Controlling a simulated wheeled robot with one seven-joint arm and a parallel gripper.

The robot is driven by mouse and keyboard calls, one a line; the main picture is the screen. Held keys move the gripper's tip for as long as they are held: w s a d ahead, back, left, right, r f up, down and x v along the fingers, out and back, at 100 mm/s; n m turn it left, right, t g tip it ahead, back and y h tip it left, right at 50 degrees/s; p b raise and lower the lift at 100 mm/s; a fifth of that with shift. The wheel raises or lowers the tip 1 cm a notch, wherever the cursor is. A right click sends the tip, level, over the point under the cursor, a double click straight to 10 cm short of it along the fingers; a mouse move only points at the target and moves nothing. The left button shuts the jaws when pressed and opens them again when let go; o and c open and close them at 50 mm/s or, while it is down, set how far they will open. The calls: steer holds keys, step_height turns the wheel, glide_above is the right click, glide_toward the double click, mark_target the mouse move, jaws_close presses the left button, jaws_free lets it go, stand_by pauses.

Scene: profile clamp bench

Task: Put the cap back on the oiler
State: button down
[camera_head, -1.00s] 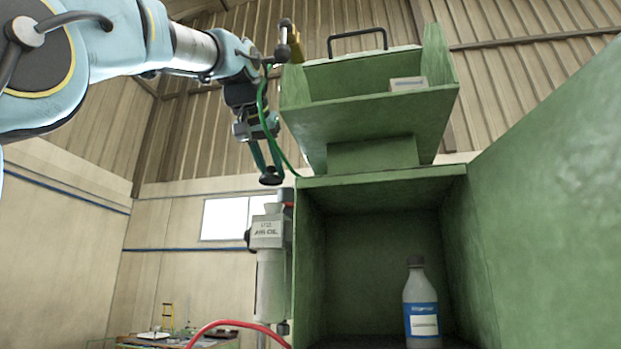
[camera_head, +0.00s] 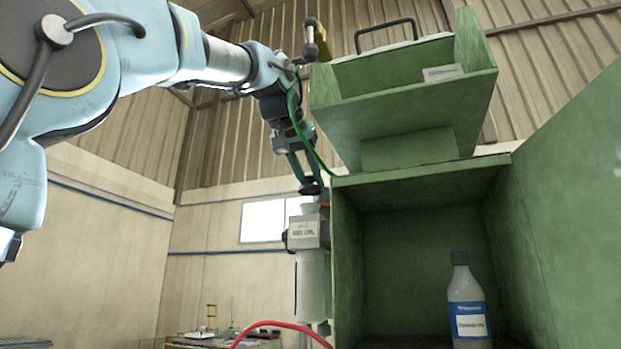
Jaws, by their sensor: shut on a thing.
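The oiler (camera_head: 307,234) is a grey block with a printed label and a long pale bowl (camera_head: 311,280) below. It is mounted upright at the left side of the green cabinet. My gripper (camera_head: 307,178) points down just above it, its teal fingers shut on a small black cap (camera_head: 311,188). The cap is over the top of the oiler, very close to it. I cannot tell whether they touch. The opening on the oiler's top is hidden from this low view.
The green cabinet (camera_head: 345,250) stands close to the right of the oiler, with a bottle (camera_head: 466,300) inside. A green tray (camera_head: 400,100) with a small box (camera_head: 442,73) sits above. A red hose (camera_head: 275,324) curves below left. Left of the oiler is open space.

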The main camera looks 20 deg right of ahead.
steer(key=shift+f+b, duration=0.35)
steer(key=shift+a+f+b, duration=0.1)
steer(key=shift+f+b, duration=0.6)
steer(key=shift+b, duration=0.05)
steer(key=shift+f, duration=0.25)
stand_by(1.9)
steer(key=shift+c, duration=0.9)
jaws_free()
steer(key=shift+r+p, duration=1.15)
steer(key=shift+r, duration=1.1)
